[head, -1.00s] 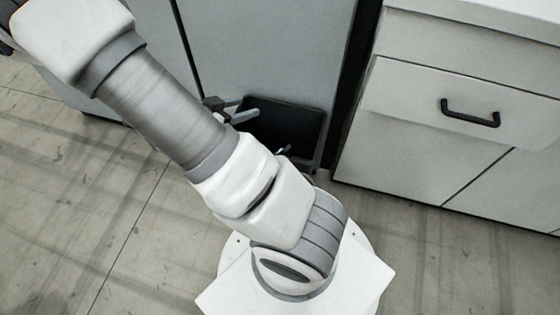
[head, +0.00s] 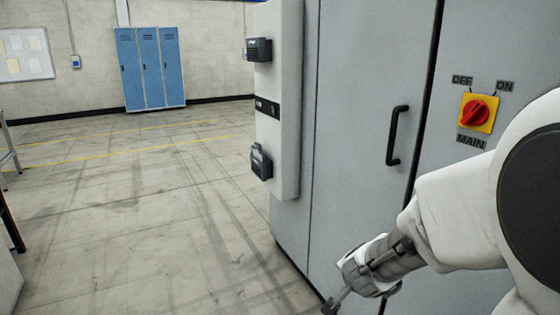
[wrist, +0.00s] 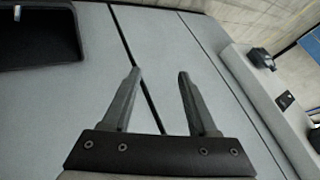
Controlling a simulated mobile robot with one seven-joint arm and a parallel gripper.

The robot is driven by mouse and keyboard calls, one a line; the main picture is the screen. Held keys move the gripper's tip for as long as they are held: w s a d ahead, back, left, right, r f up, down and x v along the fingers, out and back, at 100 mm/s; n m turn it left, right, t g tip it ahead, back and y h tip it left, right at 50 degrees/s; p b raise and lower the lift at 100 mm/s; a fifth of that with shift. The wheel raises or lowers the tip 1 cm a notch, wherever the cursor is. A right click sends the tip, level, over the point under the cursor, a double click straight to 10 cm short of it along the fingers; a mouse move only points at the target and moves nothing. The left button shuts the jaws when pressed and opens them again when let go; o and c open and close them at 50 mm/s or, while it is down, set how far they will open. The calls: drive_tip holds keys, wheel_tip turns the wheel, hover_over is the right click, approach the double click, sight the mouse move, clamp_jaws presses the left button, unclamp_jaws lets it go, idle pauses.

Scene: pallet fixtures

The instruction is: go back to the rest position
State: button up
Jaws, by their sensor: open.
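My gripper (wrist: 158,75) is open in the wrist view, its two grey fingers apart with nothing between them. Behind the fingers is the grey cabinet (wrist: 225,70) front with a dark seam. In the head view my white arm comes in from the right and reaches down in front of the cabinet (head: 350,110). My gripper (head: 330,306) shows there only in part, at the bottom edge. The gap between the fingers and the cabinet is hard to judge.
The cabinet has a black handle (head: 397,135) and a red rotary switch (head: 478,111) on a yellow plate. A dark recess (wrist: 40,35) shows in the wrist view. Blue lockers (head: 150,68) stand at the far wall. The floor (head: 130,200) left of the cabinet is largely clear.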

drive_tip(key=s+a+r+n+y, duration=0.4)
drive_tip(key=s+a+r+n, duration=0.25)
drive_tip(key=r, duration=0.25)
drive_tip(key=s+d+r+n+g+h, duration=0.1)
drive_tip(key=s+d+r+n, duration=0.1)
drive_tip(key=s, duration=0.6)
drive_tip(key=s+d+r+n+g+h, duration=0.1)
drive_tip(key=s+d+n+g+h, duration=0.15)
drive_tip(key=s, duration=0.45)
wheel_tip(320, 180, up, 16)
drive_tip(key=y+p, duration=0.1)
drive_tip(key=p, duration=1.4)
drive_tip(key=shift+t+p, duration=0.35)
drive_tip(key=shift+p, duration=0.05)
